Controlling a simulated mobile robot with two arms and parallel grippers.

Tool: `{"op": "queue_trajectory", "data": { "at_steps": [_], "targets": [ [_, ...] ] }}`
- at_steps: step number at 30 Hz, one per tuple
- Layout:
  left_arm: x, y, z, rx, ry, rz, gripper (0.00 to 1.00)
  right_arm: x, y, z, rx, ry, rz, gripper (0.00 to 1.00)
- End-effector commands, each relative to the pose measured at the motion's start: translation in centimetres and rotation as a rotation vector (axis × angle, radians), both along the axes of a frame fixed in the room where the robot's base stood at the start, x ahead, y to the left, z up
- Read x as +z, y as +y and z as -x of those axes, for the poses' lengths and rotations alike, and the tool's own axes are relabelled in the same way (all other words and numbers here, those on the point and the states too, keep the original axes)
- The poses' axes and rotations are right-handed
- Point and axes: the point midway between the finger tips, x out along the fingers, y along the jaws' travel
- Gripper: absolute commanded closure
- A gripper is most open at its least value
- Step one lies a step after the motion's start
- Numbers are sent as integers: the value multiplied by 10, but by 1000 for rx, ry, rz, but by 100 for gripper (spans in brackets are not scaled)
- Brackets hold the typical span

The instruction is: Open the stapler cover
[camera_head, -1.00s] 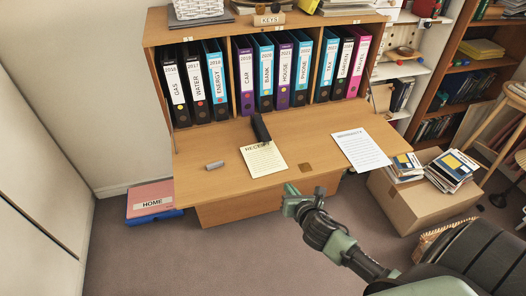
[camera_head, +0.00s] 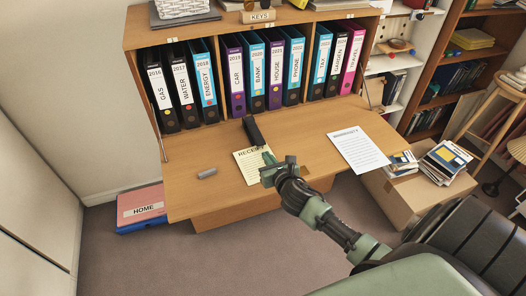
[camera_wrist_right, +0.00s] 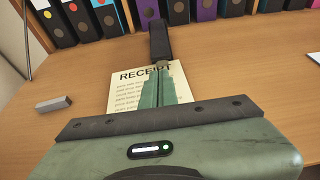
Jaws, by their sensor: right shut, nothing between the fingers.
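The black stapler (camera_head: 253,130) lies on the drop-down desk top (camera_head: 290,135), at the upper edge of the receipt (camera_head: 248,167). In the right wrist view the stapler (camera_wrist_right: 160,42) points away from me, with a rounded grey-brown spot at its near end. I cannot tell whether its cover is raised. My right gripper (camera_head: 268,158) is over the receipt, just short of the stapler's near end. In the right wrist view its green fingers (camera_wrist_right: 158,88) are together and empty, in line with the stapler. My left gripper is not in view.
A small grey block (camera_head: 207,172) lies left of the receipt. A printed sheet (camera_head: 357,149) lies on the right. Ring binders (camera_head: 237,75) stand in a row behind the stapler.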

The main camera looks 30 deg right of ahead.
Motion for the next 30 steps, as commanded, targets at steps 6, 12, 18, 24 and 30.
{"op": "queue_trajectory", "data": {
  "at_steps": [6, 12, 18, 24, 30],
  "targets": [
    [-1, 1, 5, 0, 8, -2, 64, -11, -7, -31, -2, 1, -2, 100],
    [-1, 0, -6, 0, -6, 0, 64, -15, -10, -40, -1, 1, -1, 100],
    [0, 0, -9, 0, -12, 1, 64, -15, -10, -41, 0, 1, -1, 100],
    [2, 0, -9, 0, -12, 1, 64, -13, -10, -40, 0, 1, -1, 100],
    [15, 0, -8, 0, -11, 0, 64, 0, -10, -41, 1, 0, 0, 100]
  ]
}}
